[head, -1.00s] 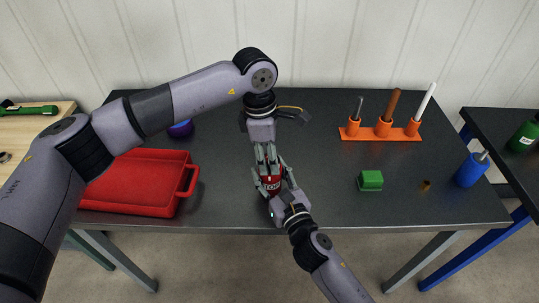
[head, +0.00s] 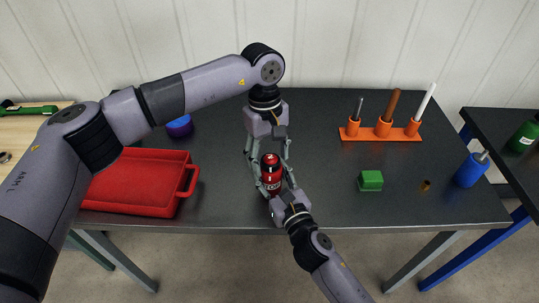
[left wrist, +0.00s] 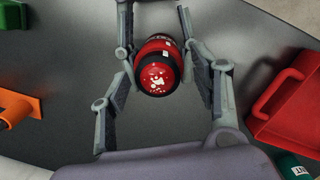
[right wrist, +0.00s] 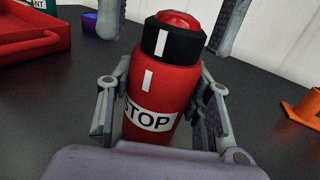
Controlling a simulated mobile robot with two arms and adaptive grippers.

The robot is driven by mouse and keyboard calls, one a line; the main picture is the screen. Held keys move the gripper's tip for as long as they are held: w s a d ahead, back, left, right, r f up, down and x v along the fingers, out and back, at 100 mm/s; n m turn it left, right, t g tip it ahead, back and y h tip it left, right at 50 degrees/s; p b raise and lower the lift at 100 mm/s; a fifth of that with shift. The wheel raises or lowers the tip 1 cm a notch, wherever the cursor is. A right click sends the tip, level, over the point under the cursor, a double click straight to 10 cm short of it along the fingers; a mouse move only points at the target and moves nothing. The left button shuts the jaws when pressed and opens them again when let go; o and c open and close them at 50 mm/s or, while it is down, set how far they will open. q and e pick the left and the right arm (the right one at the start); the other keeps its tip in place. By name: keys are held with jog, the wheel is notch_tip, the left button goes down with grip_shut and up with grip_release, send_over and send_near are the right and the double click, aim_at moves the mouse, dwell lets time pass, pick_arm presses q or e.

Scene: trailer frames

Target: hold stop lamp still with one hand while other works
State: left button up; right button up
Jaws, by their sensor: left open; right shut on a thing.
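The stop lamp (head: 271,176) is a red cylinder with a black collar, a red top and a white STOP label. It stands about upright near the front middle of the table. My right gripper (head: 281,192) is shut on its lower body; the right wrist view shows the lamp (right wrist: 160,90) between its fingers. My left gripper (head: 268,158) is open just behind and above the lamp, fingers spread to either side of its top. In the left wrist view the lamp's top (left wrist: 157,76) lies between the open fingers. White marks on the black collar and body line up in the right wrist view.
A red tray (head: 135,185) is at the left, with a blue-purple thing (head: 180,127) behind it. An orange rack (head: 381,134) with upright rods stands at the back right. A green block (head: 370,180), a small brass piece (head: 425,186) and a blue bottle (head: 467,172) are at the right.

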aim_at(266, 155)
pick_arm(q)
jog(key=shift+r, duration=0.1)
notch_tip(266, 155, up, 12)
jog(key=w, duration=0.1)
jog(key=shift+w+a, duration=0.15)
jog(key=shift+a, duration=0.2)
pick_arm(e)
jog(key=o, duration=1.3)
jog(key=shift+o, duration=0.2)
